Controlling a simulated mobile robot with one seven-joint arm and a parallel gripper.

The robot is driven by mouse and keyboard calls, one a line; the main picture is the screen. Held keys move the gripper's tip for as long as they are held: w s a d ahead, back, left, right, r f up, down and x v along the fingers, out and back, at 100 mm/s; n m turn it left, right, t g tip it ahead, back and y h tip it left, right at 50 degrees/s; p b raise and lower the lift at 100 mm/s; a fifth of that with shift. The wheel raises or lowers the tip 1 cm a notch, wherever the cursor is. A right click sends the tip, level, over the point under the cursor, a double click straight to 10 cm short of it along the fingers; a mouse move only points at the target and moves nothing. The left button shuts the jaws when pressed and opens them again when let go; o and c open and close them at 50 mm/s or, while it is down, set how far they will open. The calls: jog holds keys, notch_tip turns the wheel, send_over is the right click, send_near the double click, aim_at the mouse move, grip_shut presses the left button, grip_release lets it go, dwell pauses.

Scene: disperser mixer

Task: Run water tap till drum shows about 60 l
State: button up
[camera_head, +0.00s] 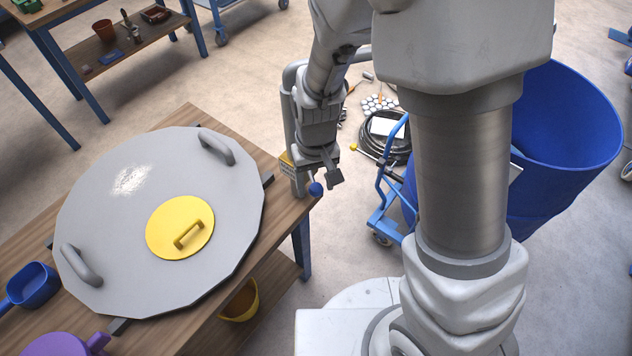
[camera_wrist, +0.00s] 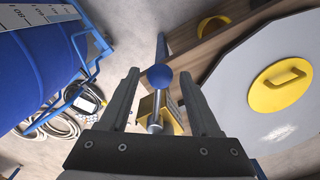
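A blue ball knob (camera_head: 316,189) on a short metal stem sits at the right corner of the wooden table; I take it for the tap's handle. My gripper (camera_head: 324,178) is right beside it, pointing down. In the wrist view the knob (camera_wrist: 160,77) lies between the spread fingers of my gripper (camera_wrist: 159,74), with gaps on both sides. A yellow block (camera_wrist: 161,110) is behind the stem. The large blue drum (camera_head: 572,115) stands at the right, partly behind my arm. Its white scale (camera_wrist: 42,14) is cut off in the wrist view, and I cannot read a water level.
A grey round lid (camera_head: 110,225) with a yellow hatch (camera_head: 168,215) covers much of the wooden table (camera_head: 190,120). A blue trolley frame (camera_head: 385,195) is by the drum, with a coiled hose (camera_head: 397,145) on the floor behind. A blue scoop (camera_head: 33,286) lies at the left.

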dwell(0.3)
notch_tip(320, 180, up, 17)
jog(key=p, duration=0.1)
jog(key=shift+r, duration=0.2)
jog(key=shift+d+f+p, duration=0.15)
jog(key=shift+p, duration=0.15)
dwell(0.9)
